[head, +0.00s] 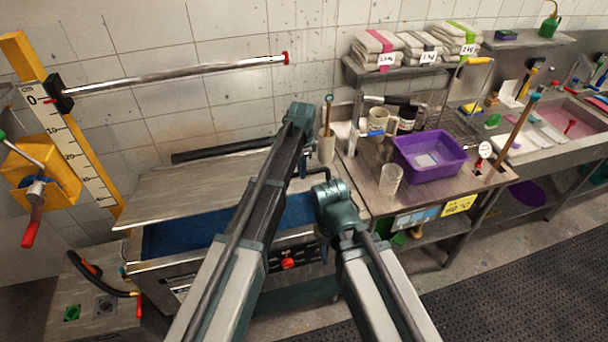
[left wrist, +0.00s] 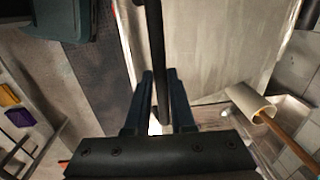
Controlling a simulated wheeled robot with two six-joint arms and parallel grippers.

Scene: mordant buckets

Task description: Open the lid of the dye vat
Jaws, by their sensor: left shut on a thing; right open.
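The dye vat (head: 160,264) is a steel tank at the left centre of the head view, with blue dye (head: 190,237) showing along its front. Its grey metal lid (head: 195,188) stands partly raised and still covers the rear of the tank. My left gripper (left wrist: 162,95) is shut on a dark bar handle (left wrist: 157,55) beside the pale lid panel (left wrist: 215,45). In the head view my left arm hides part of the lid, and the grip is hard to make out. My right gripper (head: 332,195) is apart from the lid, by the vat's right end; its fingertips are mostly hidden.
A beaker with a stick (head: 326,148) stands close to my left gripper, at the vat's right. A bench with a purple basin (head: 430,170) and a clear cup (head: 390,180) is further right. A steel rod (head: 180,76) juts out above the vat from a yellow scale post.

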